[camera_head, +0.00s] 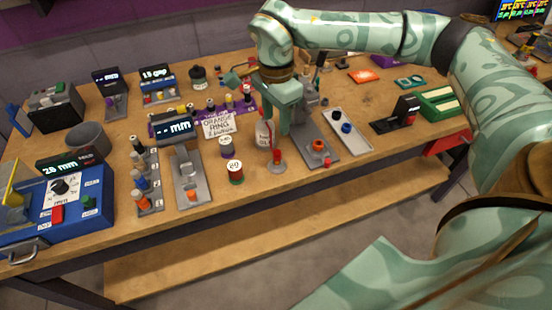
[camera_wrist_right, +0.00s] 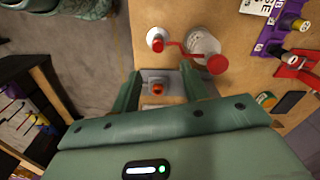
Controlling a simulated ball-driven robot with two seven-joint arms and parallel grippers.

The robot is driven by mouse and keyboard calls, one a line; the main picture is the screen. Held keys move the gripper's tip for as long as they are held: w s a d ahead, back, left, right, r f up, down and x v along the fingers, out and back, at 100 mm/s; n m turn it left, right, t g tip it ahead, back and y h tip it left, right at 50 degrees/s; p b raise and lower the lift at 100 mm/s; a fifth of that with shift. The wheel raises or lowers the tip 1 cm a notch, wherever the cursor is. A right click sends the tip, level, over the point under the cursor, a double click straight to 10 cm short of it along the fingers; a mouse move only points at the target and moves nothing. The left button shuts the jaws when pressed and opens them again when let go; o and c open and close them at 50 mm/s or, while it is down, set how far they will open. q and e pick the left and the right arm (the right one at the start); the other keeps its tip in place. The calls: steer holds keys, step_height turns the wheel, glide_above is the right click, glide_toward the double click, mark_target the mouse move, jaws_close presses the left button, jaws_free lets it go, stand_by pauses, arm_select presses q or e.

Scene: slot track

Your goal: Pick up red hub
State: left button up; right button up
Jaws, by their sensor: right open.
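An orange-red hub-like piece (camera_head: 319,145) stands on a grey slotted plate (camera_head: 305,133) right of my right gripper in the head view. A smaller red piece (camera_head: 327,162) is at the plate's near end. A red-topped post (camera_head: 277,156) on a round grey base stands below the gripper. I cannot tell which is the red hub. My right gripper (camera_head: 277,138) is open, pointing down and empty. In the right wrist view, an orange-red piece (camera_wrist_right: 157,88) on the grey plate shows between the open fingers (camera_wrist_right: 158,90). My left gripper is not in view.
A bottle with red parts (camera_head: 263,136) stands close beside the right gripper. A grey tray (camera_head: 352,140) with small parts lies to the right. The table's near edge is close to the plate.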

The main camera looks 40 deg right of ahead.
glide_above(278, 152)
steer(key=f, duration=0.4)
steer(key=shift+w+a+f+b, duration=0.15)
steer(key=shift+w+f+b, duration=0.1)
steer(key=shift+b, duration=0.15)
steer(key=f+b, duration=0.2)
steer(key=f, duration=0.3)
steer(key=shift+s+f, duration=0.1)
steer(key=shift+s, duration=0.1)
steer(key=shift+f+p, duration=0.1)
steer(key=shift+p, duration=0.25)
jaws_close()
